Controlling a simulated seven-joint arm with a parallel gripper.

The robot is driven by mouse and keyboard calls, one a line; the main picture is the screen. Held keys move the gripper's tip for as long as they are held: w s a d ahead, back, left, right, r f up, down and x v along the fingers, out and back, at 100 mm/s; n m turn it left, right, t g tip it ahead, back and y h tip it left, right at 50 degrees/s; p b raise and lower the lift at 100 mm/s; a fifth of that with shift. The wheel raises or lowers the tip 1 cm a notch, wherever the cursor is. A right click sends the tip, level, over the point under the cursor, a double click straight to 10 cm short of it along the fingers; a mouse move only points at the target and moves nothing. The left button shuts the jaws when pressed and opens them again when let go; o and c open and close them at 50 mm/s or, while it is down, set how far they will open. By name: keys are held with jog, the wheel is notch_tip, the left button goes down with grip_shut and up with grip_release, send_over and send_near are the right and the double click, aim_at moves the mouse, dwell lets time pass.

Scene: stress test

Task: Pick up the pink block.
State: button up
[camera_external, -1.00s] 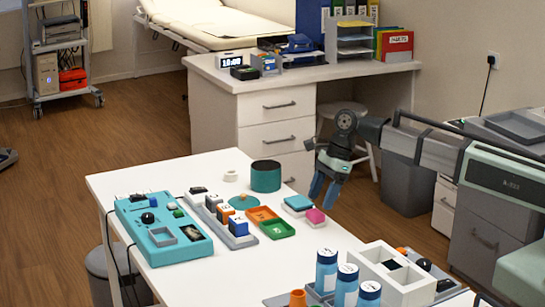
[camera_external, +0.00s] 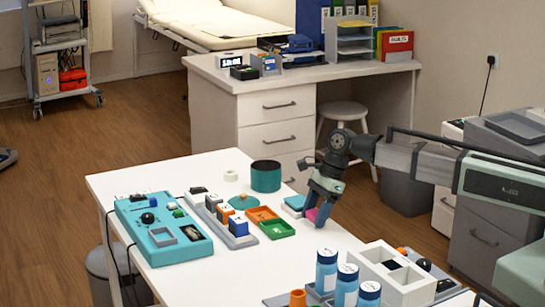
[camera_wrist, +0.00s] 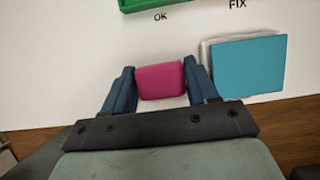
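The pink block (camera_wrist: 160,82) sits on the white table between the two blue fingers of my gripper (camera_wrist: 160,90) in the wrist view. A narrow gap seems to show on either side of it, so the fingers look open around it. In the external view my gripper (camera_external: 319,213) reaches down to the table, and the pink block (camera_external: 312,214) is partly hidden behind the fingers.
A teal square on a pale tray (camera_wrist: 245,66) lies close to the right finger in the wrist view. A green tray (camera_external: 277,229) and an orange tray (camera_external: 262,214) lie nearby. Blue-labelled bottles (camera_external: 347,285) and a white divided box (camera_external: 392,275) stand nearer the camera.

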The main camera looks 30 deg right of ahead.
aim_at(311, 213)
jog(key=c, duration=0.5)
jog(key=shift+r, duration=0.1)
jog(key=shift+r, duration=0.65)
notch_tip(311, 213, up, 2)
jog(key=shift+r, duration=0.1)
jog(key=d, duration=1.8)
